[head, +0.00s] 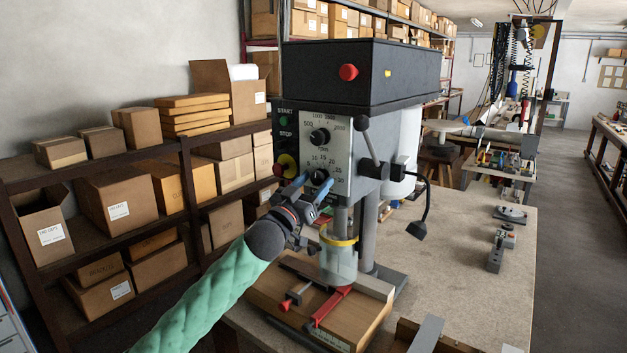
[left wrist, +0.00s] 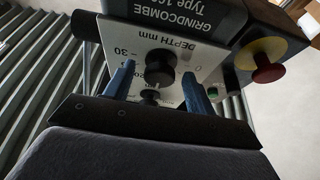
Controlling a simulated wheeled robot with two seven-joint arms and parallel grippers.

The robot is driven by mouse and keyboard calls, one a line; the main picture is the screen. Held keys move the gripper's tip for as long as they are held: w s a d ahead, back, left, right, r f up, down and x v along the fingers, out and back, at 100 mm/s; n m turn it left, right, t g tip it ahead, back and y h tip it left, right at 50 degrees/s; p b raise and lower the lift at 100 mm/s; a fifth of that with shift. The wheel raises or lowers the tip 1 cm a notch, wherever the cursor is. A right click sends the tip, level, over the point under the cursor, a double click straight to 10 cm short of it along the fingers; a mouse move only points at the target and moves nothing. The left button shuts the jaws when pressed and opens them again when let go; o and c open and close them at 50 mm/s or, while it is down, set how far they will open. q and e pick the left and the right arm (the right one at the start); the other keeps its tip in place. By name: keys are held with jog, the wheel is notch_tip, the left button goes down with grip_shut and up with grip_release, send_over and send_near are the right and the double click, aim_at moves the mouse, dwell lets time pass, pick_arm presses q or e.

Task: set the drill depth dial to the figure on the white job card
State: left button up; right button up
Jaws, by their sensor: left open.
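The drill press (head: 360,75) stands on the bench, with a white panel on its front. The depth dial (head: 319,177) is the lower black knob, below the rpm knob (head: 319,136). My left gripper (head: 314,186) is open at the depth dial, its blue fingers on either side. In the left wrist view, the black dial knob (left wrist: 160,66) lies between the spread fingertips of my left gripper (left wrist: 158,85), under "DEPTH mm" lettering. I cannot tell whether they touch it. The dial's pointer is too small to read. I cannot make out a job card or its figure.
A red and yellow stop button (head: 286,165) sits close left of the depth dial. The feed lever (head: 369,145) is to its right. A wooden base (head: 290,318) with red clamps lies below. Shelves of cardboard boxes (head: 118,205) stand left; the bench's right side (head: 455,270) is mostly clear.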

pick_arm(q)
jog(key=shift+w+d, duration=0.1)
pick_arm(e)
jog(key=shift+s, duration=0.1)
pick_arm(q)
jog(key=c, duration=0.9)
pick_arm(e)
jog(key=shift+d, duration=0.15)
